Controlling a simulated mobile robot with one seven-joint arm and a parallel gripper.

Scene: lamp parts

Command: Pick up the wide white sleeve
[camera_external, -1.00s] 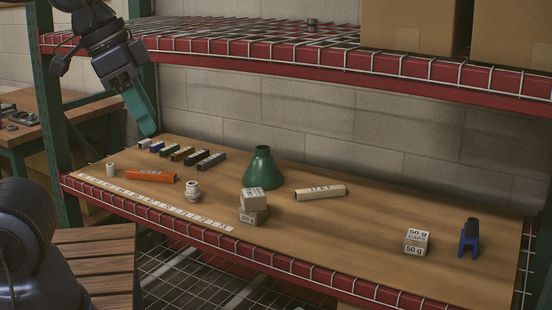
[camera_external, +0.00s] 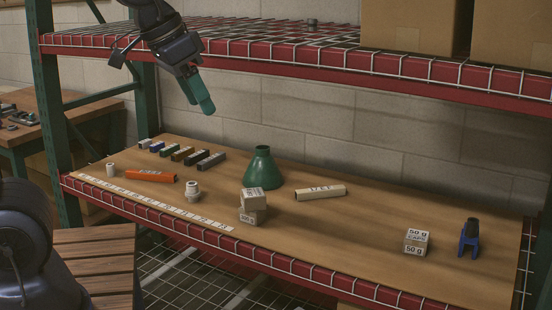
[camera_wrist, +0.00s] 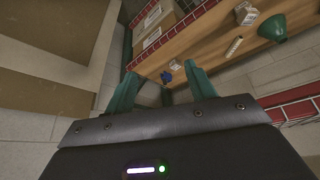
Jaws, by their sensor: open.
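Two white parts stand upright on the wooden shelf in the external view. One is a wider, stepped white piece (camera_external: 193,190) near the ruler strip; the other is a smaller plain white cylinder (camera_external: 111,170) at the far left. The wider one looks like the wide white sleeve, but detail is too small to be sure. My gripper (camera_external: 204,106) is high above the shelf, near the back wall, pointing down and right. In the wrist view, my gripper (camera_wrist: 164,76) has its teal fingers apart with nothing between them. Neither white part is clear there.
A green cone (camera_external: 262,169), stacked boxes (camera_external: 253,215), a cream bar (camera_external: 320,192), a 50 g box (camera_external: 416,242) and a blue stand (camera_external: 469,238) occupy the shelf. An orange bar (camera_external: 150,176) lies between the white parts. The red upper shelf (camera_external: 300,59) overhangs behind.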

